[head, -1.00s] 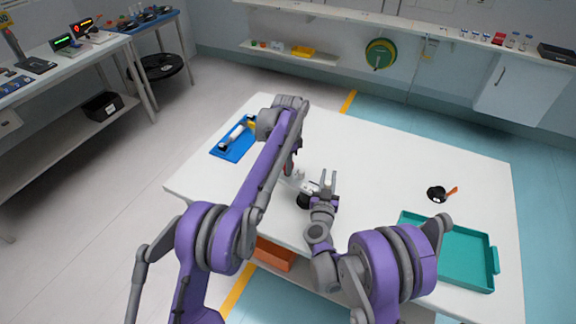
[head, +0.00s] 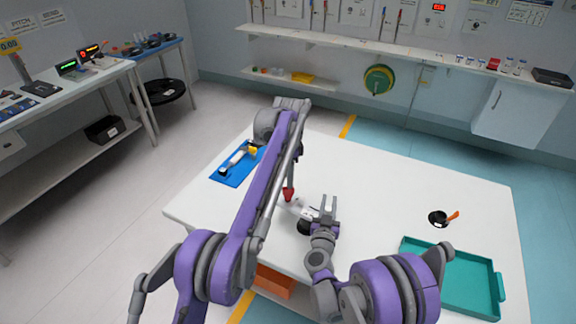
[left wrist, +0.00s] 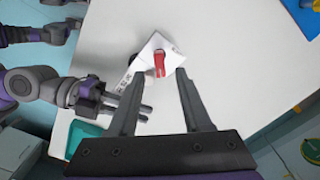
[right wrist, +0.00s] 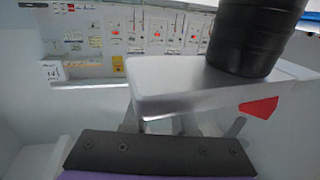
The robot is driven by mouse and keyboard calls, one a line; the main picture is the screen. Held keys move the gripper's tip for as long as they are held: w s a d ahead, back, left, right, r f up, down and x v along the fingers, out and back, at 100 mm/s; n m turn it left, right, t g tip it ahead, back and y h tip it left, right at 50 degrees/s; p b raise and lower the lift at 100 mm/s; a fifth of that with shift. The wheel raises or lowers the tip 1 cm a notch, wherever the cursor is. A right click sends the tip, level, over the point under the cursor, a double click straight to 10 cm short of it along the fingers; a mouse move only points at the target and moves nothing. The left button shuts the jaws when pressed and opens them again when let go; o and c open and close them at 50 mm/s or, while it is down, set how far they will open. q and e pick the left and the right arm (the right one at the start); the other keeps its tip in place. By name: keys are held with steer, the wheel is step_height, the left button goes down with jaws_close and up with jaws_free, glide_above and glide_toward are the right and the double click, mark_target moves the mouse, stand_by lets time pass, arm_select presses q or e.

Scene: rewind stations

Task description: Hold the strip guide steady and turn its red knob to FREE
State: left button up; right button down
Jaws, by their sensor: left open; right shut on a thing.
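The strip guide (head: 299,208) is a small white piece with a black roller (right wrist: 245,35), near the table's front edge. Its red knob (head: 288,194) also shows in the left wrist view (left wrist: 159,64), upright on the white plate (left wrist: 153,47). My left gripper (left wrist: 155,72) is open, with its two fingers on either side of the knob in that view; contact cannot be told. In the head view it is mostly hidden behind its own arm. My right gripper (head: 329,203) is shut on the strip guide, whose white plate (right wrist: 185,88) covers its fingertips in the right wrist view.
A blue mat (head: 226,181) with a yellow-ended tool lies at the table's back left. A black disc with an orange handle (head: 438,218) and a teal tray (head: 452,285) are on the right. The middle of the white table (head: 385,190) is clear.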

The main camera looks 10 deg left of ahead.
arm_select(q)
steer(key=shift+r, duration=2.45)
arm_select(e)
steer(key=c, duration=0.6)
jaws_free()
steer(key=shift+c, duration=0.2)
